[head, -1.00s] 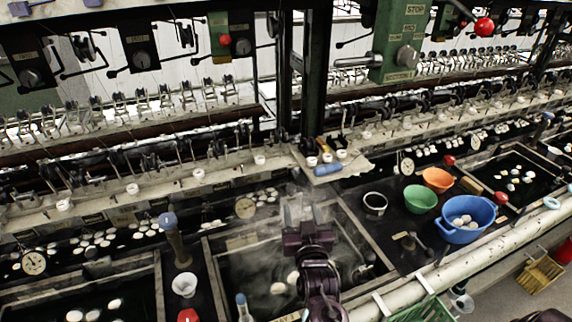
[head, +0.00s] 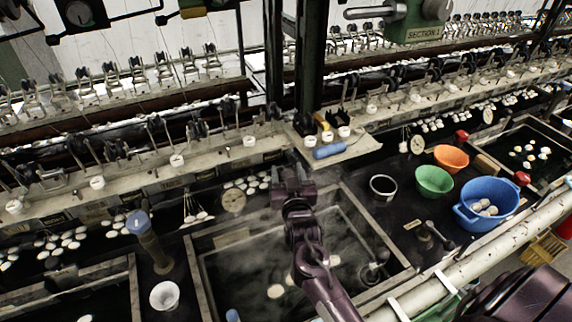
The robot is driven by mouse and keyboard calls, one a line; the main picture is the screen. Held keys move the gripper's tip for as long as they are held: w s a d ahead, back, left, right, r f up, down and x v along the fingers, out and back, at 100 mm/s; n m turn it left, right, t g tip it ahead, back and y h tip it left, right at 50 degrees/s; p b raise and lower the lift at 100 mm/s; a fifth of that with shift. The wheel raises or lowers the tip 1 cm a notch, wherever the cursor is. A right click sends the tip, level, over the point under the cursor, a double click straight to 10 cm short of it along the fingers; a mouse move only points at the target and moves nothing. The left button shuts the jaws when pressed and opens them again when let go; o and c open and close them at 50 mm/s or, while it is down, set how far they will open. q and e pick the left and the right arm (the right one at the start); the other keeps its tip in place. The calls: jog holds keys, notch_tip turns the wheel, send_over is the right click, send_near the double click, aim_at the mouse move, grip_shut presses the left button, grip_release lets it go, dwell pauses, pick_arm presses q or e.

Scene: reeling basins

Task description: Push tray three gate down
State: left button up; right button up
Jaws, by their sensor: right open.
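My right gripper (head: 292,178) is over the back edge of the middle basin (head: 376,226), in front of the white-cupped ledge. Its arm rises from the bottom of the view across the basin. The jaws are open with nothing seen between them. I cannot pick out a tray three gate or its label; the gripper hides part of the back of the basin. The basin holds dark, steaming water with a few pale cocoons (head: 275,291). My left gripper is out of view.
A round dial (head: 233,201) is left of the gripper. A blue-topped post (head: 148,241) and white cup (head: 164,295) stand left of the basin. Green (head: 434,182), orange (head: 451,158) and blue (head: 488,203) bowls stand right. A dark post (head: 310,70) rises behind.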

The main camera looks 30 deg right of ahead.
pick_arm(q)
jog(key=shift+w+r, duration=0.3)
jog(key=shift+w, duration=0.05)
pick_arm(e)
jog(key=shift+x, duration=1.2)
jog(key=shift+c, duration=0.2)
